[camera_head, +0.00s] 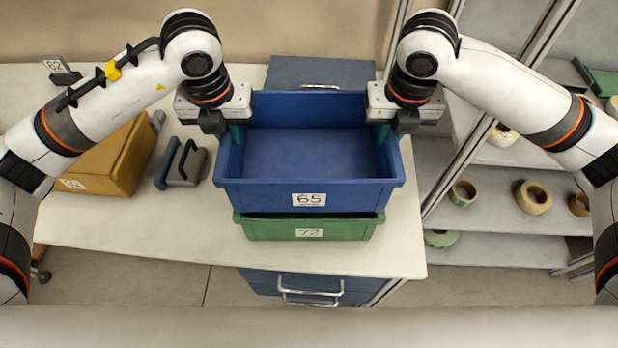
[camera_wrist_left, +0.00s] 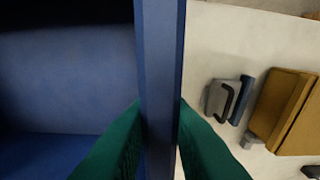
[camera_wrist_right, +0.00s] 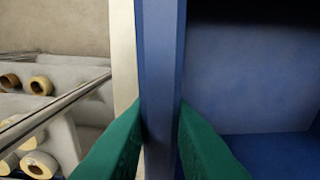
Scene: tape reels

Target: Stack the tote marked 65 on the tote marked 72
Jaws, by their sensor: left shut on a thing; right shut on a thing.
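The blue tote marked 65 (camera_head: 309,199) is empty and looks level. It is over the green tote marked 72 (camera_head: 308,229), whose front wall and label show below it. I cannot tell whether the two totes touch. My left gripper (camera_head: 236,132) is shut on the left wall of the blue tote; in the left wrist view that wall (camera_wrist_left: 160,70) stands between the green fingers. My right gripper (camera_head: 383,132) is shut on the right wall, which shows between the fingers in the right wrist view (camera_wrist_right: 161,70). Most of the green tote is hidden.
The totes are at the white table's (camera_head: 130,225) right part. A brown box (camera_head: 112,160) and a grey-blue tool (camera_head: 186,163) lie to their left. A shelf (camera_head: 500,212) with tape reels (camera_head: 533,197) stands right, behind a metal post. Drawers (camera_head: 300,283) are below the table's front edge.

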